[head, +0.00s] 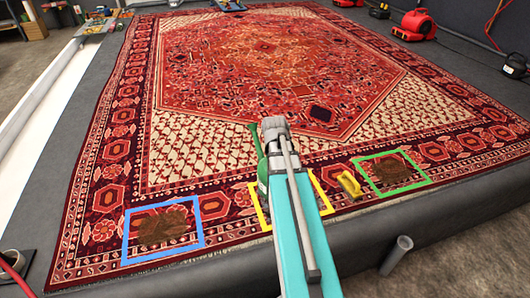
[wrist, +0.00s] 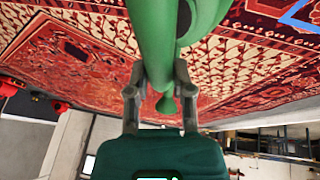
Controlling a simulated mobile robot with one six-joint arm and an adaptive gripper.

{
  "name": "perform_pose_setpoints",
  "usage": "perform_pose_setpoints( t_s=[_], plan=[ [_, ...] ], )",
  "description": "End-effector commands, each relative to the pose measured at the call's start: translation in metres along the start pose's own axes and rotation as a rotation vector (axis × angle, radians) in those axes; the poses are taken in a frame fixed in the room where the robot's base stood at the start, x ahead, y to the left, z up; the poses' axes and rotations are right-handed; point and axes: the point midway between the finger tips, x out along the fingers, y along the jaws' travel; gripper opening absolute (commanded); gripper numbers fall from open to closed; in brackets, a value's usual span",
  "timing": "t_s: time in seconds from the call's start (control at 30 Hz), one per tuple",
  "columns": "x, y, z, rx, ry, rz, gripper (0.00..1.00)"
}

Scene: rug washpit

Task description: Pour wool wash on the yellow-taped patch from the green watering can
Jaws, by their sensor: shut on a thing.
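The green watering can (head: 261,165) shows as a narrow green strip left of my arm in the head view; most of it is hidden. In the wrist view my gripper (wrist: 158,92) has a grey finger on each side of a green part of the can (wrist: 154,35) and is shut on it. The yellow-taped patch (head: 322,192) lies on the rug's near border. My arm and the can cover most of it, so its surface is hard to see. The can appears above or in front of this patch; its height and any flow from it cannot be told.
A blue-taped brown patch (head: 163,228) lies to the left and a green-taped brown patch (head: 392,170) to the right. A yellow brush-like block (head: 349,184) sits between the yellow and green tape. A grey tube (head: 396,255) stands at the front edge. Red blowers (head: 415,25) stand far right.

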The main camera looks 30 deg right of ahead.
Motion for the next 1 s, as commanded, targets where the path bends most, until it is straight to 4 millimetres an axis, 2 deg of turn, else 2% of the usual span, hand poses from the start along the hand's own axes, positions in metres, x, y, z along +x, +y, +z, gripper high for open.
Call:
perform_pose_setpoints(
  t_s=[0.1, 0.57, 1.0],
  plan=[
    [-0.003, 0.022, 0.005, -0.023, 0.006, -0.009, 0.00],
    [-0.012, 0.094, 0.030, -0.140, 0.030, -0.055, 0.00],
    [-0.024, 0.163, 0.062, -0.256, 0.054, -0.102, 0.00]
  ],
)
